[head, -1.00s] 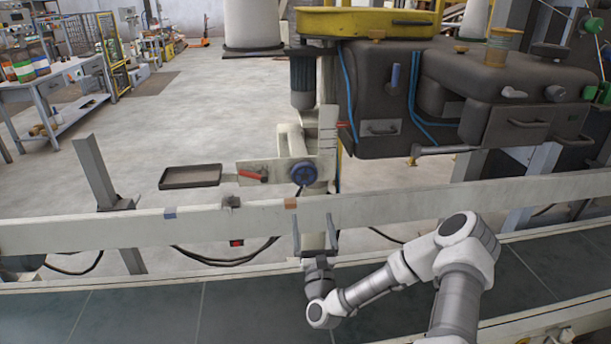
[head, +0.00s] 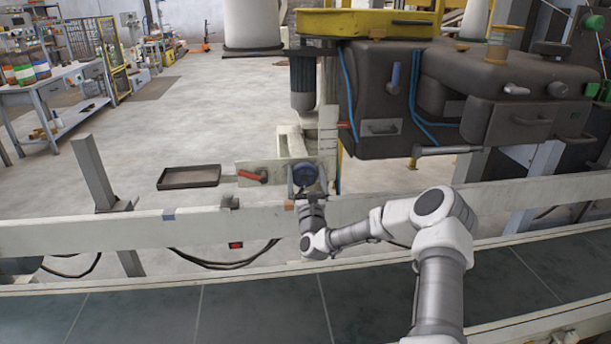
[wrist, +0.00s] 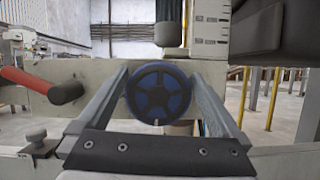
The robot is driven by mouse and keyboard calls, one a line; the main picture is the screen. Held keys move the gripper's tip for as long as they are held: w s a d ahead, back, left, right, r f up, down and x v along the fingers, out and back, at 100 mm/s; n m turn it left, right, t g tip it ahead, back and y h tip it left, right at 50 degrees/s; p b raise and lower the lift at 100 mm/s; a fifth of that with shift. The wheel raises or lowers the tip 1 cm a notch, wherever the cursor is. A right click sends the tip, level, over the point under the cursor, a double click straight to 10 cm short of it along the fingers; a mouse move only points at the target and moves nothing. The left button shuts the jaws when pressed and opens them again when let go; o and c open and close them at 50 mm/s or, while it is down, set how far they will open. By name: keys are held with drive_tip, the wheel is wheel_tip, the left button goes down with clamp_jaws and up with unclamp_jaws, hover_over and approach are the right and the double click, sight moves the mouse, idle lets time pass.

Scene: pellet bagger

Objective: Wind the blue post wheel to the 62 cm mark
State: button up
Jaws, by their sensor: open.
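The blue post wheel (head: 305,174) sits on the front of a pale plate fixed to the white post. In the wrist view the blue wheel (wrist: 158,91) is face-on, dark-rimmed with a star of spokes, and lies between the two fingers. My gripper (head: 304,184) is open, one finger on each side of the wheel; I cannot tell whether either finger touches it. A scale with dark marks (wrist: 209,28) shows on the white post above right of the wheel. Its numbers are too small to read.
A red lever (head: 252,176) is left of the wheel, also large in the wrist view (wrist: 38,84). A dark tray (head: 189,177) stands further left. The white rail (head: 100,235) runs below the wheel. A dark machine body (head: 440,100) overhangs at right.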

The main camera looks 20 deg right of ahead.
drive_tip(key=c, duration=0.9)
drive_tip(key=shift+c, duration=0.2)
